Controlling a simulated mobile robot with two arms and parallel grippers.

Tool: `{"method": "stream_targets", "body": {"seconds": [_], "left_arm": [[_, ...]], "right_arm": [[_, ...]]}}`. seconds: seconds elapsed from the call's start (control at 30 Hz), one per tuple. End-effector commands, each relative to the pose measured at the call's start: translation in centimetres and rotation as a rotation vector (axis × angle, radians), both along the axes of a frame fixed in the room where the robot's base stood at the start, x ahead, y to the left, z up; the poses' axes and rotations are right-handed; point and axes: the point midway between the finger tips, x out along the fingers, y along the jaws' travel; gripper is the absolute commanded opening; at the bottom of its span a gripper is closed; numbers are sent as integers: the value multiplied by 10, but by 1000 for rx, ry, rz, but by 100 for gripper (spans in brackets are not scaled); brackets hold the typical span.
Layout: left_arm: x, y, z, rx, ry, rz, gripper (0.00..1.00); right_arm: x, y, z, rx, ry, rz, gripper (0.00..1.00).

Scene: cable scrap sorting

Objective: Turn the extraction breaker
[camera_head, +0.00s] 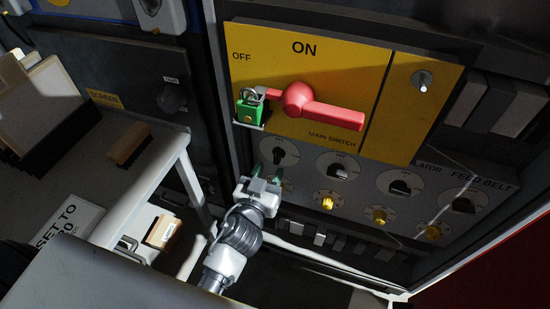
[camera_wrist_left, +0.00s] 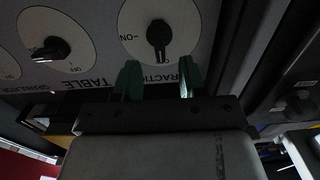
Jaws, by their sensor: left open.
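The extraction breaker is a black rotary knob on a pale round plate, leftmost in the panel's row in the head view (camera_head: 279,156). In the left wrist view the knob (camera_wrist_left: 158,36) shows close up, with part of the word "EXTRACTION" beside it. Its handle lies along the OFF mark; the ON mark is off to one side. My left gripper (camera_head: 264,181) is open and empty just below the knob. Its two green fingers (camera_wrist_left: 158,80) are spread apart, in line with the knob to either side, with no visible contact. My right gripper is not in view.
A red main switch handle (camera_head: 325,110) with a green padlock (camera_head: 250,109) sits on the yellow panel above. The table breaker (camera_head: 338,170) is the neighbouring knob; yellow knobs (camera_head: 328,202) lie below. A grey bench (camera_head: 160,150) with a brush (camera_head: 129,144) stands at left.

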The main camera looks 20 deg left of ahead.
Motion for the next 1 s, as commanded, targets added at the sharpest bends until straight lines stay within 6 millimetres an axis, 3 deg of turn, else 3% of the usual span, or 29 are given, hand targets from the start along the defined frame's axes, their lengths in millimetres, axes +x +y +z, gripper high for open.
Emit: {"method": "stream_targets", "body": {"seconds": [0.1,0.3,0.67,0.93,1.0], "left_arm": [[22,-1,1,3,-2,-1,41],[43,-2,-1,2,1,0,41],[48,-2,-1,0,2,0,41],[48,-2,-1,0,2,0,1],[48,-2,-1,0,2,0,0]], "right_arm": [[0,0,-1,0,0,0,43],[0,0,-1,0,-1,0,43],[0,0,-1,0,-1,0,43],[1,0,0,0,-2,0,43],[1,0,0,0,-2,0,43]]}}
